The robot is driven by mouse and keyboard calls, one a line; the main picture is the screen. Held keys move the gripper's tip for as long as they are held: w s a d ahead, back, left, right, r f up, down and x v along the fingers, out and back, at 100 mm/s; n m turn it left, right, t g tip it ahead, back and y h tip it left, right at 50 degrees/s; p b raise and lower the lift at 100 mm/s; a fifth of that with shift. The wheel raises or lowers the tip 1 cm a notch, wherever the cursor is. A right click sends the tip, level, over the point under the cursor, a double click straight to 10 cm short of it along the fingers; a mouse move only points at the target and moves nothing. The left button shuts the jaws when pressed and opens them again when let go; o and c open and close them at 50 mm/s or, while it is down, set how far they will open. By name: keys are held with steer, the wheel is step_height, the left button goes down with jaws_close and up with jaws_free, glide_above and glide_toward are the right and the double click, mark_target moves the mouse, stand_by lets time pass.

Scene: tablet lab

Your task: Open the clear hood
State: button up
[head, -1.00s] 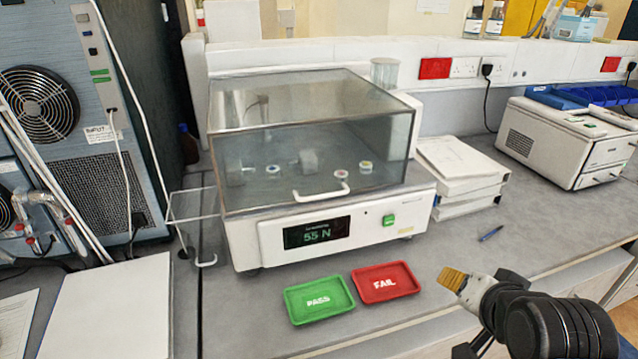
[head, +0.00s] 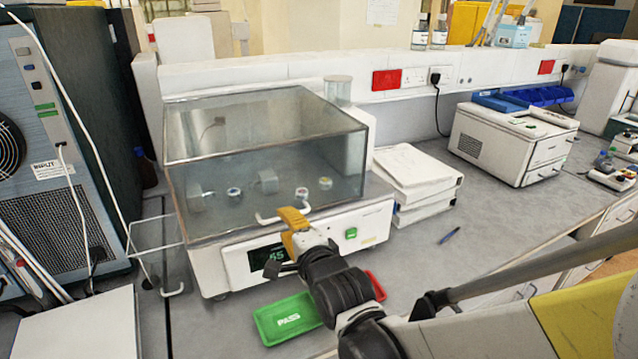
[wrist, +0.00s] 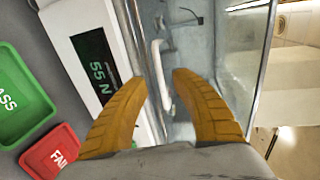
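The clear hood (head: 270,150) is a transparent box sitting down over the white tester (head: 375,222). Its white handle (head: 268,218) is on the lower front edge. In the wrist view the handle (wrist: 158,75) shows upright, ahead of and between my two yellow fingers. My gripper (head: 293,217) is in front of the hood, close to the handle. In the wrist view my gripper (wrist: 160,85) has its fingers spread apart with nothing clamped. Whether a finger touches the handle cannot be told. Several small parts show inside the hood.
A green PASS tray (head: 285,320) and a red FAIL tray (wrist: 50,152) lie in front of the tester, the red one mostly behind my arm in the head view. A stack of white binders (head: 418,180) stands to the right. A clear empty bin (head: 160,265) is at the left.

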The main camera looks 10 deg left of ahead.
steer(key=shift+x, duration=1.95)
